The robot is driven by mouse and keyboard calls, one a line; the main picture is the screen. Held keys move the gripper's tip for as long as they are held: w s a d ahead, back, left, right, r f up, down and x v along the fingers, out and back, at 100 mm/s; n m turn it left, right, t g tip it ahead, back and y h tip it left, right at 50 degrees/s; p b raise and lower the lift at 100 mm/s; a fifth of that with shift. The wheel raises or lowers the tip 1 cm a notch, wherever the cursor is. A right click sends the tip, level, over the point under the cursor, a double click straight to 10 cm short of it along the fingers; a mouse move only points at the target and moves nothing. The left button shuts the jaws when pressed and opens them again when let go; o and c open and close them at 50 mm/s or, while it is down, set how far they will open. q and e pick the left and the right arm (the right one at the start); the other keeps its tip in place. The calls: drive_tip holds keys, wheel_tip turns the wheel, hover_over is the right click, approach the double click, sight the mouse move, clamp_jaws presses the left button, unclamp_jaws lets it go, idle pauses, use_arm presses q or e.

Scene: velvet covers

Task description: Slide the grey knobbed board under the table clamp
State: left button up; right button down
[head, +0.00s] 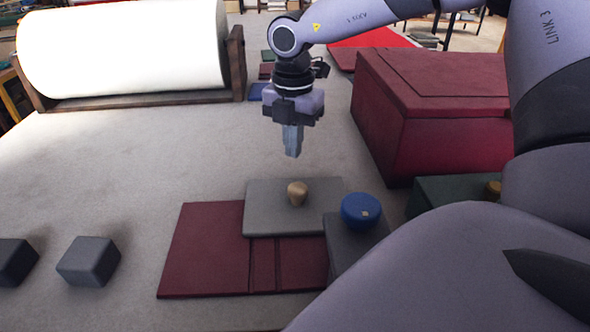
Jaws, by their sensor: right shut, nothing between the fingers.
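The grey board (262,213) lies flat, partly over a dark red cover panel (205,250), with a tan wooden knob (297,192) standing on it. At its right is a round blue knob (361,210) above a dark grey block (348,245), which looks like the table clamp. I cannot tell whether the board's right edge is under the clamp or only beside it. My right gripper (293,154) is shut and empty, pointing down above and behind the tan knob, apart from it. My left gripper is not in view.
A large dark red box (430,115) stands at the right behind the clamp. A white roll (125,50) in a wooden cradle fills the back left. Two dark grey blocks, one here (89,262), sit at the front left.

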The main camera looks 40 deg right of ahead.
use_arm(q)
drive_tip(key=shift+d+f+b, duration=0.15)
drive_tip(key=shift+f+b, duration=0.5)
drive_tip(key=shift+b, duration=0.15)
use_arm(e)
drive_tip(key=shift+f, duration=0.75)
use_arm(q)
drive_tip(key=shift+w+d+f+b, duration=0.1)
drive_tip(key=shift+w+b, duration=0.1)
drive_tip(key=shift+b, duration=0.2)
use_arm(e)
drive_tip(key=shift+f, duration=0.35)
use_arm(q)
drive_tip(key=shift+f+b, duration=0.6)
drive_tip(key=shift+b, duration=0.05)
use_arm(e)
drive_tip(key=shift+f, duration=0.55)
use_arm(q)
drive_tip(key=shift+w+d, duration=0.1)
use_arm(e)
drive_tip(key=shift+f, duration=0.2)
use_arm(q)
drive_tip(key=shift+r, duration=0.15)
use_arm(e)
drive_tip(key=shift+r, duration=0.6)
use_arm(q)
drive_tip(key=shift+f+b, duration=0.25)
drive_tip(key=shift+b, duration=0.05)
